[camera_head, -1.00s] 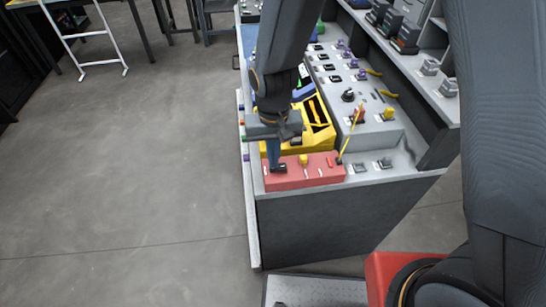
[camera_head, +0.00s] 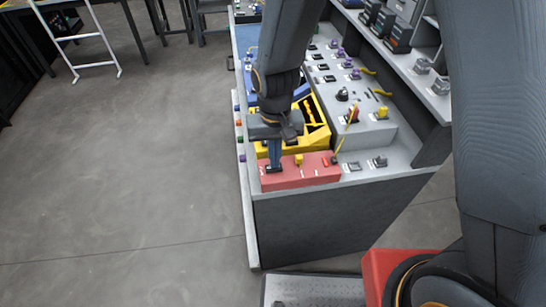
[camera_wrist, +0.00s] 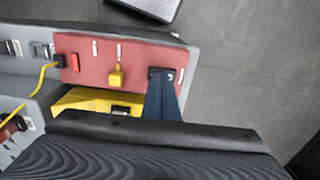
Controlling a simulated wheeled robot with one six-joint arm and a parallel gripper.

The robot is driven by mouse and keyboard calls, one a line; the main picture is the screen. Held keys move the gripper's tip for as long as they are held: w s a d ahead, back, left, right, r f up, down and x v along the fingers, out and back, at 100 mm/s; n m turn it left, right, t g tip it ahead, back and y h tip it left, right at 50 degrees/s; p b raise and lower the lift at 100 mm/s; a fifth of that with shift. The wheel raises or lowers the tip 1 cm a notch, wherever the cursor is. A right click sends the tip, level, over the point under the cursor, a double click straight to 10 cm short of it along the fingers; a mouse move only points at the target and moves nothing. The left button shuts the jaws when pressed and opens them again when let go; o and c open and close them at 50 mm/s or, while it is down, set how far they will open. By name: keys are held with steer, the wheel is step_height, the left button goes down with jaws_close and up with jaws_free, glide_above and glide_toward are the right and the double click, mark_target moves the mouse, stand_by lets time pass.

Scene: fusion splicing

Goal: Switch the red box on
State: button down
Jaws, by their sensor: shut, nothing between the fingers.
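The red box (camera_head: 308,174) sits at the near end of the grey bench; it also shows in the wrist view (camera_wrist: 135,52). My gripper (camera_head: 274,166) points down at the left end of the box, its blue fingers together and empty. In the wrist view my fingertips (camera_wrist: 161,80) are at a black switch-like part (camera_wrist: 154,71) near the box's right end. I cannot tell whether they press on it or just hover, and they partly hide it. A yellow plug or knob (camera_wrist: 116,75) and a small red part (camera_wrist: 76,62) are also on the box.
A yellow box (camera_head: 316,133) stands just behind the red box. A yellow cable (camera_head: 346,127) rises close by the red box's right end. Grey bench top (camera_head: 398,158) with small switches lies to the right. The floor (camera_head: 140,170) left of the bench is clear.

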steer(key=shift+r, duration=0.15)
steer(key=shift+r+p, duration=0.3)
steer(key=shift+p, duration=0.05)
step_height(320, 180, up, 13)
stand_by(0.4)
